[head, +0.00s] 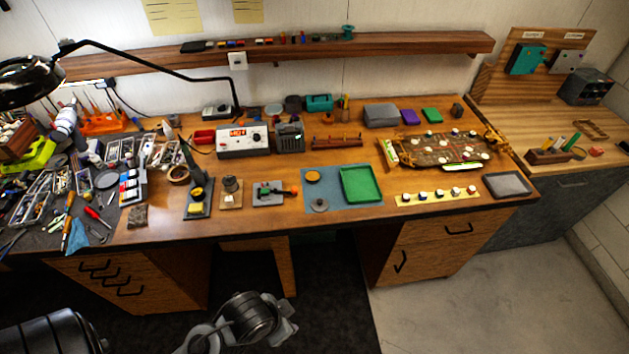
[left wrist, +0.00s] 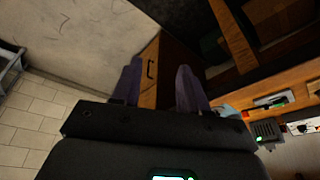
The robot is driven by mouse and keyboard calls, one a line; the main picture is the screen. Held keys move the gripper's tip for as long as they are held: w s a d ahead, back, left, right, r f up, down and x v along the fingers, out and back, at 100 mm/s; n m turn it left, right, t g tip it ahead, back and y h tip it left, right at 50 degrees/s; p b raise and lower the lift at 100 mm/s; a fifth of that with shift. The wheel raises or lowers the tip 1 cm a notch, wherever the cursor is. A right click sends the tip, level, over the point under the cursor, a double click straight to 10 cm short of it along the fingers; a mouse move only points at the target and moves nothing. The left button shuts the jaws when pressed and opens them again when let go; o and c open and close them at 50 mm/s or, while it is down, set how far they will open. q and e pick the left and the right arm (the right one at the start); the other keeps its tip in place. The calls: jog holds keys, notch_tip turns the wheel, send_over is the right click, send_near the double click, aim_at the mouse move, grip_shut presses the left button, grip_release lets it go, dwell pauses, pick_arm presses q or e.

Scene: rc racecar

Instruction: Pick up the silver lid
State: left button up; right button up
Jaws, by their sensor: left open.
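A small round silver-grey lid with a central knob (head: 320,205) lies on the blue-grey mat (head: 373,202) near the front edge of the workbench. A green tray (head: 360,184) and an orange-brown disc (head: 313,175) are on the same mat. My left gripper (left wrist: 157,82) is open in the left wrist view, with nothing between its two dark fingers. That view looks toward a wooden drawer front and the floor; the lid cannot be made out there. In the head view, parts of my arms show below the bench, away from the lid. My right gripper cannot be made out.
Left of the mat stand a small stand with an orange-tipped tool (head: 270,194) and a dark stand with a yellow pad (head: 197,197). A yellow strip with several round pieces (head: 438,195) lies to the right. A black lamp arm (head: 150,65) reaches over the cluttered left side.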

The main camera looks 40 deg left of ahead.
dwell(0.3)
pick_arm(q)
jog(key=shift+o, duration=0.8)
